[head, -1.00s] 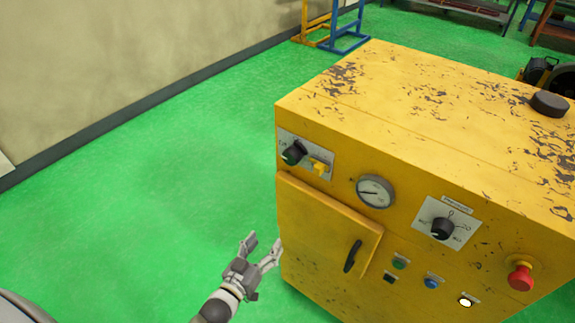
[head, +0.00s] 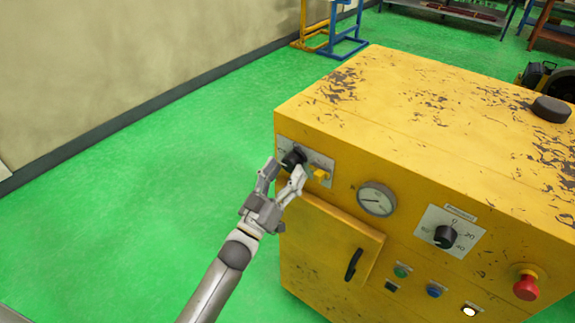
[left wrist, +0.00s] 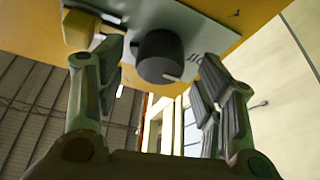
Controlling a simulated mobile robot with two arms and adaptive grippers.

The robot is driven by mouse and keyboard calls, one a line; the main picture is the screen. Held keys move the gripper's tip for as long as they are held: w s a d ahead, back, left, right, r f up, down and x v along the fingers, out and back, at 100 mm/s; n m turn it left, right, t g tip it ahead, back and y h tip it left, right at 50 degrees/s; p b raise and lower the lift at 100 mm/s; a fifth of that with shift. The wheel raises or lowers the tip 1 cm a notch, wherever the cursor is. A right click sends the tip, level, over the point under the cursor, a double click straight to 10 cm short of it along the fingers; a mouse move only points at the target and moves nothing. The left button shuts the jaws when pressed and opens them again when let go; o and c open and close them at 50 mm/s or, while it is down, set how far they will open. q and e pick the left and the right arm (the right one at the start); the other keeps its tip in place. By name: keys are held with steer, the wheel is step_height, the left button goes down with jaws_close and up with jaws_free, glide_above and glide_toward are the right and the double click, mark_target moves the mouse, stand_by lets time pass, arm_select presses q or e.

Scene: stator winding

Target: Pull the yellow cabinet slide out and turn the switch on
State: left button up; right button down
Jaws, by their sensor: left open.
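The yellow cabinet (head: 420,115) stands at the right in the head view. At its upper left front corner a metal plate carries a black rotary switch (head: 293,158) and a small yellow slide (head: 320,174). My left gripper (head: 285,172) is open in front of this plate, with its fingers toward the black switch. In the left wrist view the black switch (left wrist: 159,55) lies between the two open fingers, apart from both as far as I can tell. The yellow slide (left wrist: 88,30) is at upper left there, close to or behind the left finger. My right gripper is not in view.
The cabinet front also has a round gauge (head: 376,199), a dial (head: 445,237), a red knob (head: 526,285), several small buttons and a door with a black handle (head: 353,264). Green floor (head: 130,200) left of the cabinet is free.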

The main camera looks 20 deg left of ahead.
arm_select(q)
steer(key=shift+w+d+r, duration=0.2)
steer(key=shift+w, duration=0.45)
steer(key=c, duration=1)
